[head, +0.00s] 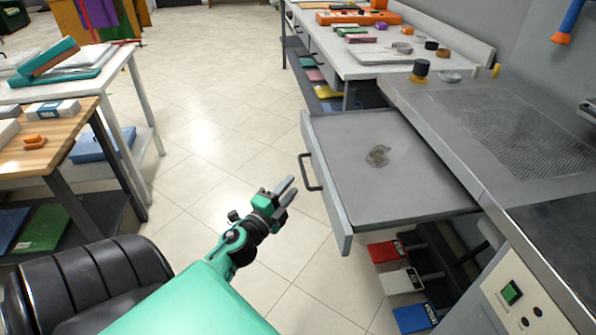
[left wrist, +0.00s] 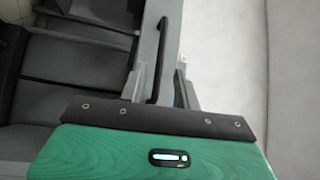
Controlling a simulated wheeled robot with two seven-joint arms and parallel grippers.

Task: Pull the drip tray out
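The drip tray (head: 400,190) is a wide, shallow grey drawer, extended well out from under the grey metal counter. A dark stain or puddle (head: 378,156) lies on its floor. Its dark bar handle (head: 311,172) is on the front panel, facing left. My left gripper (head: 287,188) is just left of the handle, apart from it in the head view, with its fingers parted and empty. In the left wrist view, the handle (left wrist: 163,55) appears beyond and between the two open fingertips (left wrist: 160,88). My right gripper is not in view.
Red, white and blue boxes (head: 400,281) sit below the tray. A control panel with a green switch (head: 511,293) is at the lower right. The tiled floor (head: 215,140) between is clear.

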